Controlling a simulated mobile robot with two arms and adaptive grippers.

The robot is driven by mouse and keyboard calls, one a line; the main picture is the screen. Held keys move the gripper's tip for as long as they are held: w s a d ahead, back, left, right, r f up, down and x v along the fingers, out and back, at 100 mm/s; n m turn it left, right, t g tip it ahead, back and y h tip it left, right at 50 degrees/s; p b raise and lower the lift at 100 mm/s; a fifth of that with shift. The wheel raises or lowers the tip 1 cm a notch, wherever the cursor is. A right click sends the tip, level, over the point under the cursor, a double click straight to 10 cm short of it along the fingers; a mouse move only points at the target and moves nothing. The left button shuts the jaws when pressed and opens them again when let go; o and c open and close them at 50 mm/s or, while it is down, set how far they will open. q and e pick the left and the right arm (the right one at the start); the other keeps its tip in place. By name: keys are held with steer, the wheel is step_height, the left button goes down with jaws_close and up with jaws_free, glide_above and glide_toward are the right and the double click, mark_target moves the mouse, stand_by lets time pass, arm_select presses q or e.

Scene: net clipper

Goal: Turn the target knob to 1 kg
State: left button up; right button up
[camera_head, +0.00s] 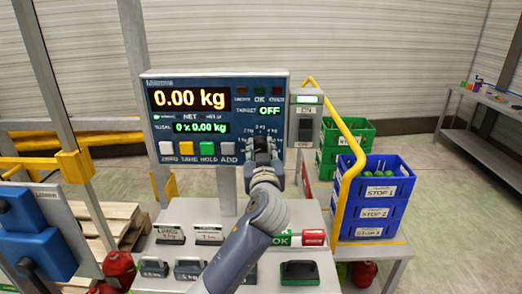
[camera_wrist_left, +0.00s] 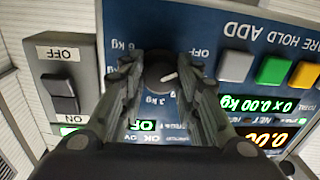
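The target knob (camera_wrist_left: 158,72) is a round black dial with a white pointer, on the blue panel of the weighing machine (camera_head: 214,85). In the left wrist view, which sees the panel upside down, its pointer aims towards the OFF mark. The target display (camera_head: 270,111) reads OFF. My left gripper (camera_head: 262,148) is at the panel and covers the knob in the head view. In the wrist view its two fingers (camera_wrist_left: 159,75) stand on either side of the knob; I cannot tell whether they touch it. My right gripper is not in view.
An ON/OFF switch box (camera_head: 306,118) stands right of the panel, beside a yellow rail (camera_head: 351,140). Blue crates (camera_head: 375,200) and green crates (camera_head: 345,140) are stacked at the right. Coloured buttons (camera_head: 207,148) line the panel's lower edge. A counter (camera_head: 215,227) holds small labelled items below.

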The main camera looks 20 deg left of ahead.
arm_select(q)
steer(key=shift+c, duration=0.5)
steer(key=m+p, duration=0.1)
steer(key=m, duration=0.2)
steer(key=shift+m, duration=0.4)
steer(key=shift+m+p, duration=0.5)
steer(key=shift+m, duration=1.5)
steer(key=shift+t, duration=0.3)
steer(key=o, duration=1.1)
